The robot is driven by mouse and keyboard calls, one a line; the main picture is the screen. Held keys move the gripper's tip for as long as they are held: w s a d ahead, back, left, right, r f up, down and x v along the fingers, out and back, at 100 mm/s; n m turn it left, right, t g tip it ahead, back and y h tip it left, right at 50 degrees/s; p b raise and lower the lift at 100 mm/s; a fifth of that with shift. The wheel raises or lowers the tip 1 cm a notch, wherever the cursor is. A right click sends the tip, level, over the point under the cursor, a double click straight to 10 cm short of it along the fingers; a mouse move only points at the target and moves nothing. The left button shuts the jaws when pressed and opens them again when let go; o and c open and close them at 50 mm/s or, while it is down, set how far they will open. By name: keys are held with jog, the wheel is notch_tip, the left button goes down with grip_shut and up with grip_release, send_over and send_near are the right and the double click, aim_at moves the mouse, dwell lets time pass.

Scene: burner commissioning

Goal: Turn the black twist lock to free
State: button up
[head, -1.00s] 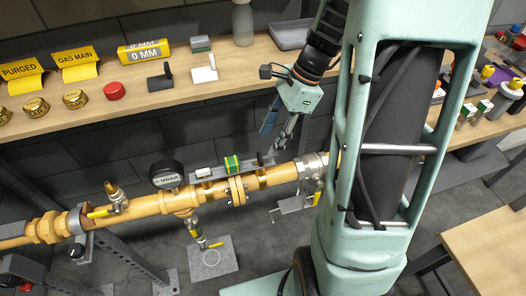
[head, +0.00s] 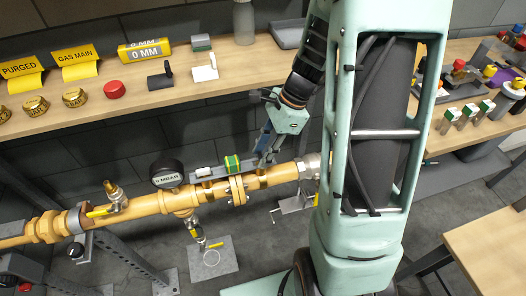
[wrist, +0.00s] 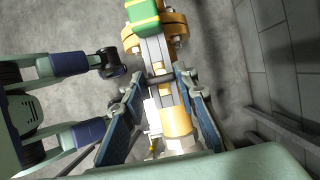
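A grey rail (head: 207,173) with a green and yellow block (head: 232,164) lies along the top of the brass-coloured pipe (head: 150,204). In the wrist view, a small dark crossbar (wrist: 160,79), which looks like the black twist lock, lies across the grey rail beyond the flange. My gripper (wrist: 162,80) is open, with one blue-grey finger on each side of the rail around this crossbar. I cannot tell whether the fingers touch it. In the head view my gripper (head: 263,160) is low over the rail's right end, and its fingers hide the lock.
A pressure gauge (head: 166,173) and a yellow-handled valve (head: 111,197) stand on the pipe to the left. The shelf (head: 180,95) behind holds a black lever piece (head: 160,76), a white one (head: 205,70), a red cap (head: 114,90) and brass caps.

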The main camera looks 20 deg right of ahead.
jog(key=c, duration=0.4)
jog(key=shift+n, duration=0.4)
jog(key=n, duration=0.1)
jog(key=n+g+p, duration=0.1)
jog(key=n, duration=0.1)
jog(key=shift+w+r+n+g, duration=0.1)
jog(key=shift+w+n+g, duration=0.1)
jog(key=shift+n+g, duration=0.1)
jog(key=n+g+h+p, duration=0.1)
jog(key=n, duration=0.2)
jog(key=shift+a+n, duration=0.1)
jog(key=shift+n, duration=0.3)
jog(key=n+h, duration=0.1)
jog(key=n, duration=0.1)
jog(key=n+g+p, duration=0.1)
jog(key=n, duration=0.2)
jog(key=shift+w+a+h, duration=0.15)
jog(key=shift+h, duration=0.25)
jog(key=shift+a+n+g+h, duration=0.15)
jog(key=shift+n+h, duration=0.25)
jog(key=shift+n, duration=0.8)
jog(key=shift+d+n+g+h, duration=0.1)
jog(key=shift+n+g+h, duration=0.25)
jog(key=shift+n, duration=0.85)
